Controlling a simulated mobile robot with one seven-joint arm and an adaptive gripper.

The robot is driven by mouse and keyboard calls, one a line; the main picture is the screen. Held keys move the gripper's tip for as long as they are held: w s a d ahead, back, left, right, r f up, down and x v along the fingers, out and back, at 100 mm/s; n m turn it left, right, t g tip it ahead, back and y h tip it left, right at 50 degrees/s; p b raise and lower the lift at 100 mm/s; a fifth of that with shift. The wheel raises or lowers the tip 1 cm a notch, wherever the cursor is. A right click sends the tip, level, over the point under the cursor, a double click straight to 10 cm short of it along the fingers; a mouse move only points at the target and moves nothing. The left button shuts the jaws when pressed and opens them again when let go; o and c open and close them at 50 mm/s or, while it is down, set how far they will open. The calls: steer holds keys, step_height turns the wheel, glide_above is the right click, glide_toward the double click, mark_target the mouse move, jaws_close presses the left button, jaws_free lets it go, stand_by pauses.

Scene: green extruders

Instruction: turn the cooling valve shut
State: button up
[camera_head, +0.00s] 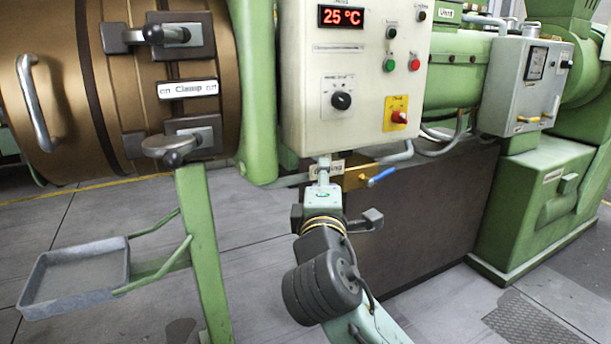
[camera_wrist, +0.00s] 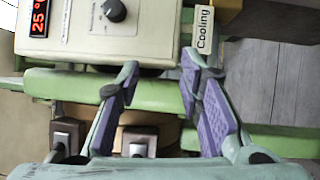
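The cooling valve shows in the head view as a brass body (camera_head: 357,178) below the control box, with a blue lever handle (camera_head: 381,176) sticking out to the right and tilted slightly up. The Cooling label (camera_head: 337,167) is partly hidden behind my gripper (camera_head: 323,163), which is just left of the valve and apart from the blue handle. In the wrist view, my gripper (camera_wrist: 160,64) has its two fingers spread with nothing between them. The Cooling label (camera_wrist: 205,30) stands by the right fingertip there. The blue handle does not show in the wrist view.
The control box (camera_head: 305,100) with a 25 °C display hangs directly above my gripper. A green post (camera_head: 205,250) with a grey tray (camera_head: 75,277) stands at the left. A dark base block (camera_head: 430,215) is behind the valve. Open floor lies between post and block.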

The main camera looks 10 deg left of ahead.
steer(key=a, duration=0.1)
steer(key=s+a+r+y, duration=0.1)
steer(key=a+y, duration=0.1)
steer(key=shift+s+a+r, duration=0.35)
steer(key=shift+s+r, duration=0.05)
steer(key=shift+c, duration=0.6)
